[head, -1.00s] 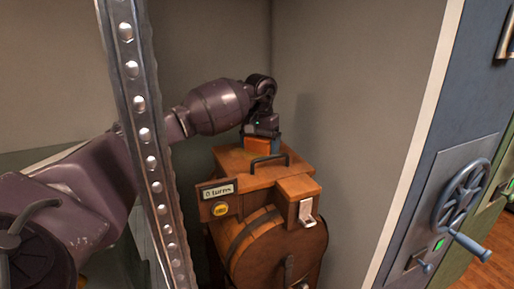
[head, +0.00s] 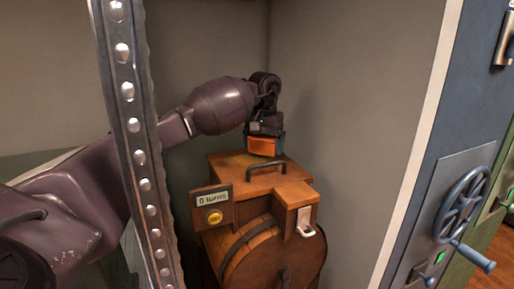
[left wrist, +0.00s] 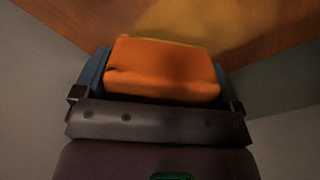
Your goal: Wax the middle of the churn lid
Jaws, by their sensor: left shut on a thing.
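The wooden churn (head: 250,245) stands in the corner, with its flat lid (head: 228,170) on top and a dark handle bar (head: 266,166) on the lid. My left gripper (head: 265,136) is shut on an orange block (head: 264,146), which looks like the wax, over the back part of the lid behind the handle. The left wrist view shows the block (left wrist: 163,70) between the blue finger pads. A yellowish patch (left wrist: 215,22) shows on the wood beyond it. I cannot tell whether the block touches the lid. My right gripper is not in view.
A sign reading "0 turns" (head: 212,198) with a yellow button (head: 215,217) is on the churn's front left. Walls close in behind. A blue cabinet with a handwheel (head: 465,205) stands at right.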

